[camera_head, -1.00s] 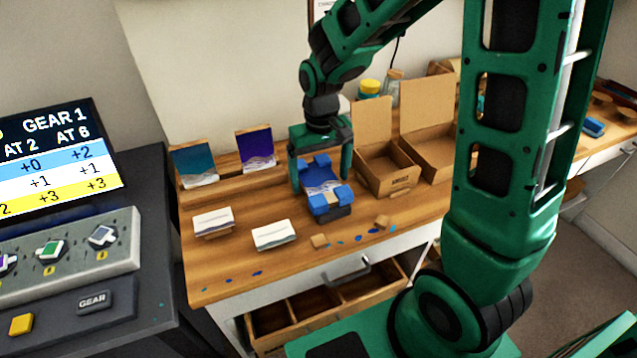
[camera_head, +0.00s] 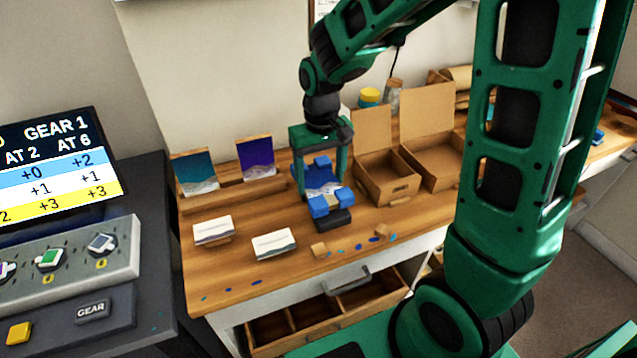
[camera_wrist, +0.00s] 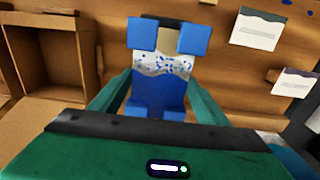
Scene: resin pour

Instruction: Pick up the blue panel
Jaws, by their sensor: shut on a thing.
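The blue panel (camera_head: 322,181), blue with a white speckled band and bright blue blocks at its corners, is between the fingers of my gripper (camera_head: 321,172) in the head view. My gripper is shut on it from both sides. In the wrist view the panel (camera_wrist: 158,90) lies between the two green fingers of my gripper (camera_wrist: 158,98). A dark block (camera_head: 333,220) shows under the panel's near edge; I cannot tell whether they touch.
A teal panel (camera_head: 195,172) and a deep blue-purple panel (camera_head: 256,157) stand in a wooden rack behind left. Two white cards (camera_head: 213,230) (camera_head: 273,244) stand in front. Open cardboard boxes (camera_head: 388,185) (camera_head: 432,155) are at right. An open drawer (camera_head: 330,315) is below the bench.

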